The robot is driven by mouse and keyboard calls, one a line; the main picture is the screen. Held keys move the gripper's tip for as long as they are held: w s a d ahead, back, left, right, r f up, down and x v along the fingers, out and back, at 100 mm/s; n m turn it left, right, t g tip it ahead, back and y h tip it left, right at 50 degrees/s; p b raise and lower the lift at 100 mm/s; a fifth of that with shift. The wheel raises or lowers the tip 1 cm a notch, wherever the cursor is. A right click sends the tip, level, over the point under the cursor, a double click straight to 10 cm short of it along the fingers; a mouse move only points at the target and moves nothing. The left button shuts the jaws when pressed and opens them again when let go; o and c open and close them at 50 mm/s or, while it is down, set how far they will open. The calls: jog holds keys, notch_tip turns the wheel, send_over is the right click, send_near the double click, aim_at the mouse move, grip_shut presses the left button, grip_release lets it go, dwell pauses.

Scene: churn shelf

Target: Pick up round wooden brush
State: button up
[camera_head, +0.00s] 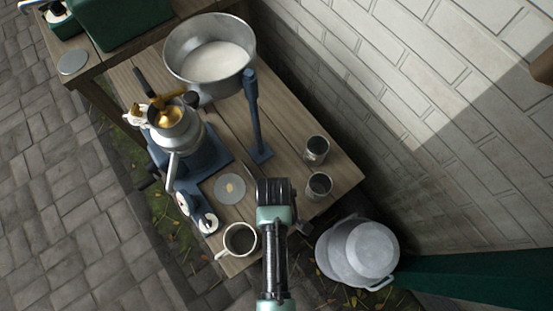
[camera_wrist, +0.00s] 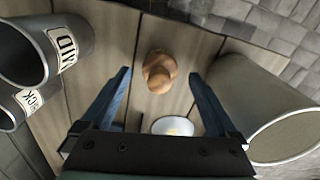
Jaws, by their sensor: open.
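The round wooden brush (camera_wrist: 158,70) is a small brown rounded piece with a knob on top. It rests on the plank tabletop in the wrist view, near the upper middle. My gripper (camera_wrist: 160,82) is open and empty, with one blue finger to each side of the brush in the picture. A gap shows on both sides, and I cannot tell how far above the brush the fingers are. In the head view my gripper (camera_head: 274,191) is over the near end of the table, and the brush is not visible there, apparently hidden by my arm.
Two labelled cans (camera_head: 316,150) (camera_wrist: 48,48) stand to one side of the brush, and a mug (camera_head: 239,240) (camera_wrist: 255,112) to the other. A grey disc (camera_head: 229,188) (camera_wrist: 172,126) lies close by. The metal separator (camera_head: 178,130), blue post (camera_head: 254,115) and large pot (camera_head: 210,55) stand farther back.

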jog(key=shift+f, duration=0.5)
grip_shut()
jog(key=shift+r, duration=0.15)
notch_tip(320, 180, up, 10)
jog(key=shift+w+f+p, duration=0.15)
jog(key=shift+f+p, duration=0.1)
jog(key=shift+p, duration=0.75)
jog(key=w+r+m+p, duration=0.3)
jog(key=w+r+m, duration=0.4)
jog(key=r+m, duration=0.2)
jog(key=shift+r, duration=0.95)
